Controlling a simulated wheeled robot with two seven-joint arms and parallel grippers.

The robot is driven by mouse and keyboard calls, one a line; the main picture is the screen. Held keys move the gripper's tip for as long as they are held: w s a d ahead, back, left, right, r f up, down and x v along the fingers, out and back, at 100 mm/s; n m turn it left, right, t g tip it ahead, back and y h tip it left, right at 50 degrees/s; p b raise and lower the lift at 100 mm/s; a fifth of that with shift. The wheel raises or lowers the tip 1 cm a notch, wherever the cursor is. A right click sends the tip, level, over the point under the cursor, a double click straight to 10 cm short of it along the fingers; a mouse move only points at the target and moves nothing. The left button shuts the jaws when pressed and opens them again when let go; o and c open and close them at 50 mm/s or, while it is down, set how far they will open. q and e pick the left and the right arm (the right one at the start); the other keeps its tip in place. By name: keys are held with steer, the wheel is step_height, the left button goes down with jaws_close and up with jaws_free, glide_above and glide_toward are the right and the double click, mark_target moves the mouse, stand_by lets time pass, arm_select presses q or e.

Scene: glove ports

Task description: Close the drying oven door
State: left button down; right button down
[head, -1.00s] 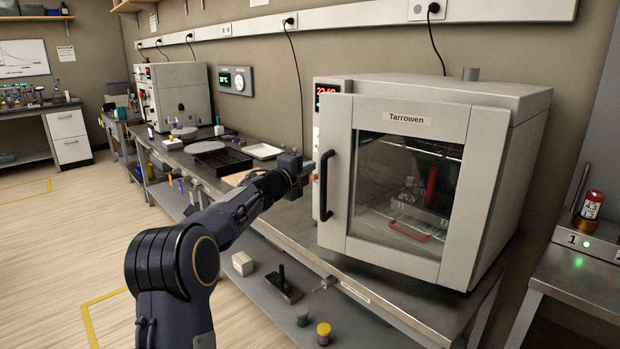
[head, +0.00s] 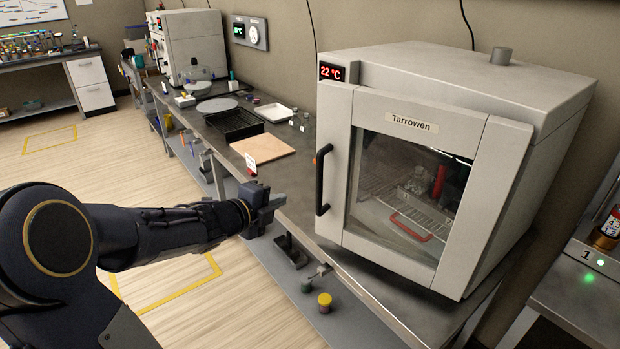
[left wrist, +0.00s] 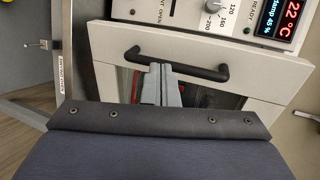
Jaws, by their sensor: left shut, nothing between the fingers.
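The drying oven (head: 555,110) is a pale box on the bench, labelled Tarrowen. Its windowed door (head: 465,205) appears slightly ajar, with the handle-side edge standing out in front of the body. The black door handle (head: 322,180) is upright on the door's left side; the handle (left wrist: 195,70) also shows in the left wrist view. My left gripper (head: 276,203) is shut and empty, left of the handle. In the left wrist view its fingertips (left wrist: 161,68) overlap the handle; contact cannot be told. My right gripper is not in view.
A wooden board (head: 262,150), a black rack (head: 235,124) and a white tray (head: 274,113) lie on the bench left of the oven. Small jars stand on the lower shelf. A metal side table (head: 560,315) stands at the right. The floor at left is open.

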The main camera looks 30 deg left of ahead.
arm_select(q)
steer(key=r+x, duration=0.1)
steer(key=x, duration=1.2)
steer(key=shift+p, duration=0.3)
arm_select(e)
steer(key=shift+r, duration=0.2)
arm_select(q)
steer(key=shift+w+a, duration=0.1)
